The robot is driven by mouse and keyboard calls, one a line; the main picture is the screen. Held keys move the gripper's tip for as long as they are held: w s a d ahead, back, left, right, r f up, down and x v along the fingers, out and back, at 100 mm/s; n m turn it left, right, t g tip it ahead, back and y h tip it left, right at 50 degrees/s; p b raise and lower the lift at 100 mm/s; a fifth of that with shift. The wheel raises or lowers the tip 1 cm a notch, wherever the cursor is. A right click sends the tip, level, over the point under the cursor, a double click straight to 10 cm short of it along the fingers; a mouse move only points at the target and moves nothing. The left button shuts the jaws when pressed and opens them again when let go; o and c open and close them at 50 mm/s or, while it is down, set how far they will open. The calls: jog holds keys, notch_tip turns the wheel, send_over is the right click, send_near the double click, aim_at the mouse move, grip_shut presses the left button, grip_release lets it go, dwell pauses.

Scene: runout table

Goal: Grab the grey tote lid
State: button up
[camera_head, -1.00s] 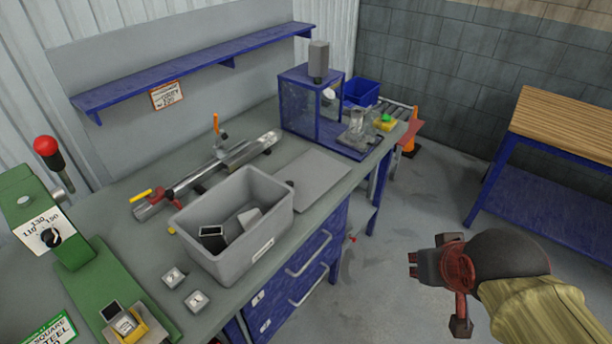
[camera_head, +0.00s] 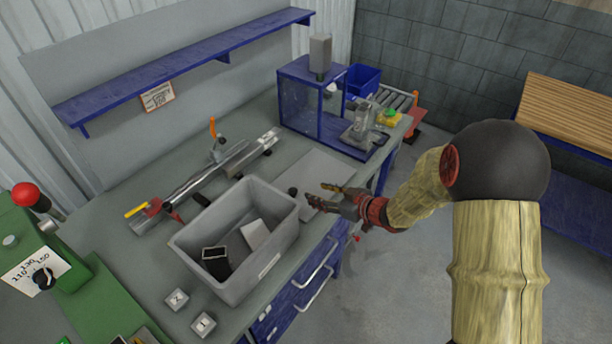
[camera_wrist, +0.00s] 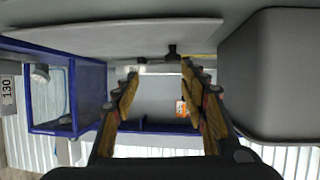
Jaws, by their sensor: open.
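The grey tote lid (camera_head: 322,170) is a flat panel lying on the bench, right of the grey tote (camera_head: 192,256). A small dark knob (camera_head: 293,191) shows at its near left edge. My gripper (camera_head: 319,195) is open and empty at the lid's near edge, fingers pointing left toward the knob. It covers part of that edge in the head view; I cannot tell whether it touches. In the wrist view the lid (camera_wrist: 100,40) spans the upper left, the tote (camera_wrist: 275,75) is at right, and the knob (camera_wrist: 172,50) shows beyond the open fingers (camera_wrist: 158,80).
The tote holds a dark block (camera_head: 215,262) and a grey one (camera_head: 255,235). A blue-framed stand (camera_head: 313,105) is behind the lid. A rail fixture (camera_head: 215,170) lies along the back. Two small marked blocks (camera_head: 177,299) sit in front. A blue shelf (camera_head: 190,67) hangs above.

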aim_at(296, 192)
jog(key=shift+s+a+f+g+y, duration=0.1)
jog(key=shift+a+f+g+y, duration=0.15)
jog(key=shift+a, duration=0.2)
jog(key=shift+s+a+f+g+y, duration=0.1)
jog(key=shift+a+f+y, duration=0.05)
jog(key=shift+a+f, duration=0.2)
jog(key=b+x, duration=0.1)
jog(key=x, duration=0.2)
jog(key=b+x, duration=0.1)
jog(key=x, duration=0.3)
jog(key=shift+w+a+r, duration=0.1)
jog(key=shift+w+a, duration=0.05)
jog(key=shift+a, duration=0.2)
jog(key=shift+r, duration=0.1)
jog(key=shift+c, duration=0.6)
grip_shut()
